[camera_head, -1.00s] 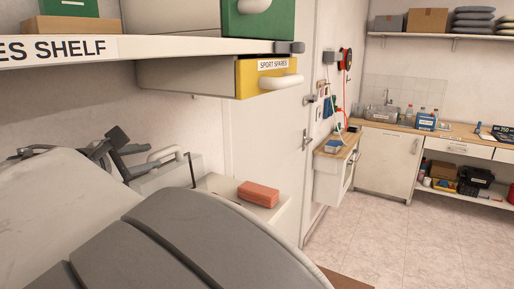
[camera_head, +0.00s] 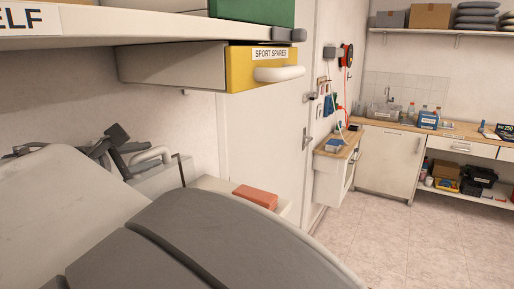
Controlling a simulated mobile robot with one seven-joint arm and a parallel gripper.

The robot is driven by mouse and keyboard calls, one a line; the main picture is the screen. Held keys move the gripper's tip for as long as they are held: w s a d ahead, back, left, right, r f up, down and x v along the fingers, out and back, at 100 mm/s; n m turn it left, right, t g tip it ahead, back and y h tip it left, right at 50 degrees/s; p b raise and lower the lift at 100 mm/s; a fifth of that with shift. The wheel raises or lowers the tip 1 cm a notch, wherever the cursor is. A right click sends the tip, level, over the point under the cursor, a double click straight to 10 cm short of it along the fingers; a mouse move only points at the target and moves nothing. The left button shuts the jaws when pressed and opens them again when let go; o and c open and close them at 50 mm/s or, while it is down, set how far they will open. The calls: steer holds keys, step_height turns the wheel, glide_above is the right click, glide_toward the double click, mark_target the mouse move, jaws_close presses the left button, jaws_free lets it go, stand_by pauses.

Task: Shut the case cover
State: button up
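A light grey box (camera_head: 160,178) with a curved pale handle (camera_head: 152,155) stands at the left, against the wall. It may be the case; the large grey shape in front hides most of it, and I cannot tell how its cover stands. A thin dark rod (camera_head: 181,170) rises at its right side. Dark jointed parts (camera_head: 112,145) show at the box's left; they may belong to my gripper, but I cannot be sure. No clear pair of fingertips shows, and I see nothing held.
A large grey curved shape (camera_head: 210,235) fills the foreground. A shelf (camera_head: 150,27) with a yellow-fronted drawer (camera_head: 244,78) labelled "SPORT SPARES" overhangs the box. A red brick-like block (camera_head: 256,196) lies on a pale surface to its right. Open tiled floor (camera_head: 400,245) is at the right.

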jaws_close()
stand_by(1.4)
